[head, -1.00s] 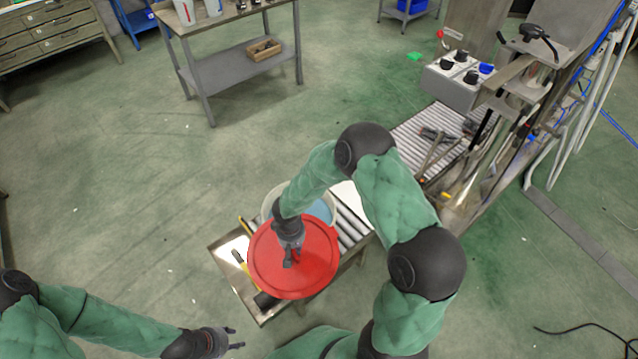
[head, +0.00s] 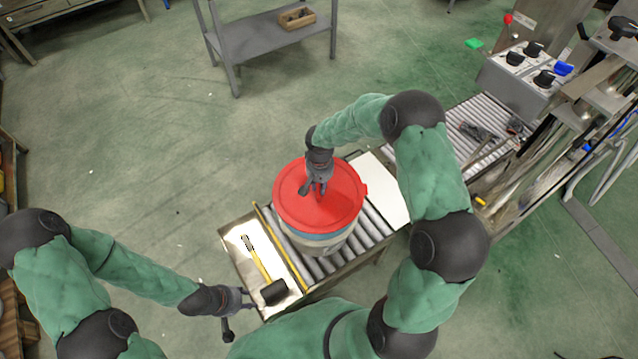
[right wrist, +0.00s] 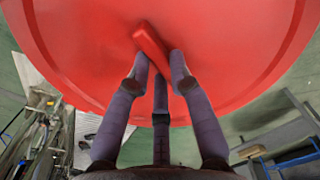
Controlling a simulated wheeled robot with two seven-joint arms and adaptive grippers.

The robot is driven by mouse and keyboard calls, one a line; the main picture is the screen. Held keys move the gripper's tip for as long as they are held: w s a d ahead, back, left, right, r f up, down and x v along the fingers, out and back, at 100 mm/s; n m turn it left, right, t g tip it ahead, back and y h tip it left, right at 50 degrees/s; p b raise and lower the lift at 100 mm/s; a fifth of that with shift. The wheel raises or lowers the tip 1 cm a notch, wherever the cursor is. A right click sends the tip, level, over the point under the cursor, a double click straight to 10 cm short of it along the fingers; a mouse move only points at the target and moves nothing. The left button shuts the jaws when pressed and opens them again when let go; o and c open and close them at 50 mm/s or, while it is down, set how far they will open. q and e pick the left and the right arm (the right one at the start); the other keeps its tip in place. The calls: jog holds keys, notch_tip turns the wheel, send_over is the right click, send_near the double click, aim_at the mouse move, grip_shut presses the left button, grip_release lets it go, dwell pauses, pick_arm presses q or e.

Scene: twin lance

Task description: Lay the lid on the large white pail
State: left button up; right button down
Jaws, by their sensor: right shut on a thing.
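The red round lid (head: 340,205) is over the top of the large white pail (head: 322,243), which stands on the roller conveyor. The lid covers the pail's mouth; I cannot tell whether it sits fully on the rim. My right gripper (head: 316,190) is above the lid and shut on its raised handle. In the right wrist view, the fingers (right wrist: 162,75) close around the red handle (right wrist: 152,48), and the lid fills most of the picture. My left gripper (head: 238,315) is off the conveyor's near left corner with nothing seen in it; its fingers look apart.
A mallet with a yellow handle (head: 260,262) lies on the metal plate at the conveyor's left end. A control box with knobs (head: 525,75) stands beside the conveyor at the right. A grey shelf table (head: 265,40) is at the back.

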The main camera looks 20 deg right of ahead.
jog(key=shift+f+b, duration=1.95)
jog(key=shift+f, duration=1.05)
jog(key=shift+b, duration=0.35)
jog(key=shift+f+b, duration=0.75)
jog(key=shift+b, duration=0.05)
dwell(1.4)
jog(key=c, duration=0.6)
grip_release()
jog(key=shift+s, duration=0.1)
jog(key=shift+o, duration=0.2)
jog(key=shift+r, duration=0.15)
jog(key=shift+r+p, duration=2.3)
jog(key=shift+r, duration=1.05)
